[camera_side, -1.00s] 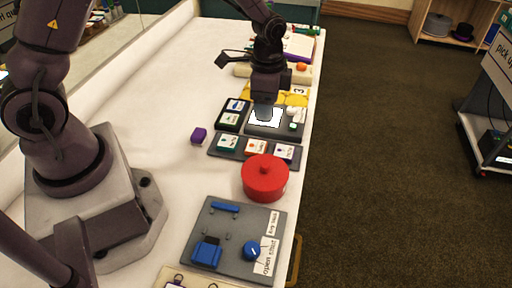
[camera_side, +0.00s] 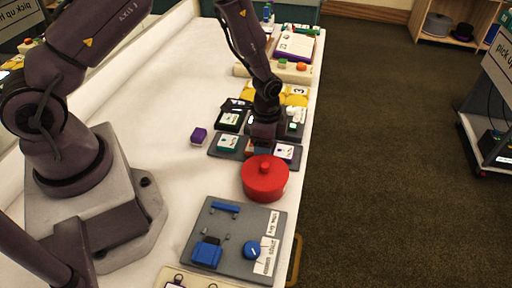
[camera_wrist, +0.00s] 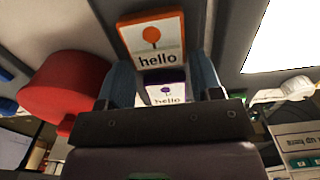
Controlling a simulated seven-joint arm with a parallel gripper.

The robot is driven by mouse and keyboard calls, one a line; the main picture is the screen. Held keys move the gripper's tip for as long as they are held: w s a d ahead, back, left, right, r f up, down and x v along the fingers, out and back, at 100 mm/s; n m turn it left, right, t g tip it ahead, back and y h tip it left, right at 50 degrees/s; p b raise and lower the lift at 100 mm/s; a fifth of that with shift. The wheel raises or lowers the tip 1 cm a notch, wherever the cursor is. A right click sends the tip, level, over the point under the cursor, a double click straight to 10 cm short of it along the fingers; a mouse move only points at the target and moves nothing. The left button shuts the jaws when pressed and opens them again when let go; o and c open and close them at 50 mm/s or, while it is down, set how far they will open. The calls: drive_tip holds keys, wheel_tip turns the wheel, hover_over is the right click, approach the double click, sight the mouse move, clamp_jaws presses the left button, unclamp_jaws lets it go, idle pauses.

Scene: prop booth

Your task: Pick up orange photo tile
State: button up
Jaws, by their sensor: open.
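The orange photo tile (camera_wrist: 152,40), with a white face, an orange picture and the word "hello", lies ahead of my fingers in the wrist view. In the side view it is mostly hidden behind my gripper (camera_side: 262,149), low over the dark tile tray (camera_side: 239,156). In the wrist view my gripper (camera_wrist: 163,70) is open, with its blue-grey fingers apart. A purple-edged "hello" tile (camera_wrist: 166,88) shows between them, and also to the right of my gripper in the side view (camera_side: 285,152). I cannot tell whether the fingers touch anything.
A red lidded pot (camera_side: 265,182) stands close in front of the tray, and at left in the wrist view (camera_wrist: 65,92). A green-edged tile (camera_side: 227,144) is in the tray's left part. A purple block (camera_side: 198,136) lies left. A grey switch board (camera_side: 235,235) lies nearer.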

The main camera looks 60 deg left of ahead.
drive_tip(key=shift+f, duration=0.35)
drive_tip(key=c, duration=0.6)
drive_tip(key=shift+r, duration=0.15)
